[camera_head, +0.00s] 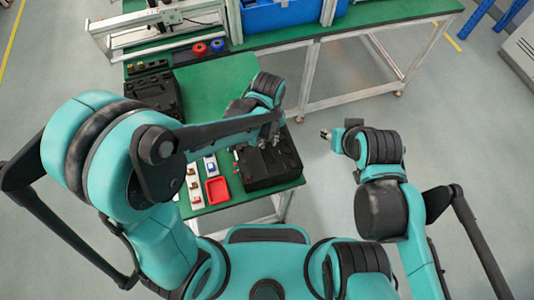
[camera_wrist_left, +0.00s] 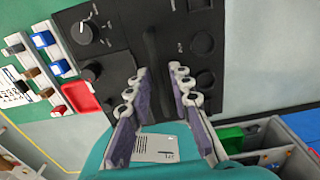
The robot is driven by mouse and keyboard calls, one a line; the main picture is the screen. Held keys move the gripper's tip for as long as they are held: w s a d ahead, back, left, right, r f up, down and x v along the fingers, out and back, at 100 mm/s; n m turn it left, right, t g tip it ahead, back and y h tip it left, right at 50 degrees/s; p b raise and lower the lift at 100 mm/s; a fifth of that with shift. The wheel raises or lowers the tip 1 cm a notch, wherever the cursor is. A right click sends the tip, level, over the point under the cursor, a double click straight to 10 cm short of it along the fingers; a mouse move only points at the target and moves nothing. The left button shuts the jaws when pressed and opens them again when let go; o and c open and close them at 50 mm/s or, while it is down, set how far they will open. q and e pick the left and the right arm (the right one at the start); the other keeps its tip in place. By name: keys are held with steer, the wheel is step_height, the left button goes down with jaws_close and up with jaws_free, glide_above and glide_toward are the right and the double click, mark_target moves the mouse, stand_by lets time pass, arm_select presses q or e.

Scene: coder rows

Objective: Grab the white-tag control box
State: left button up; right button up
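A black control box (camera_head: 268,170) lies on the green table near its right front edge. In the left wrist view the same box (camera_wrist_left: 200,15) shows a round dial, knobs and a raised bar-like handle (camera_wrist_left: 152,45). My left gripper (camera_head: 268,142) is over the box's far part. In the left wrist view its two fingers (camera_wrist_left: 160,80) are apart, with the handle running into the gap between them; contact is not clear. A white printed label (camera_wrist_left: 155,148) shows low between the fingers, on a teal surface. My right gripper (camera_head: 326,134) is off the table to the right, its finger gap too small to judge.
A red tray (camera_head: 217,191) and small white modules (camera_head: 194,190) lie left of the box. More black boxes (camera_head: 154,91) sit farther back left. A blue bin (camera_head: 280,14) and a metal frame (camera_head: 165,30) stand on the back table. Floor right of the table is clear.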

arm_select(q)
steer(key=shift+f, duration=0.7)
jaws_close()
steer(key=shift+r, duration=0.1)
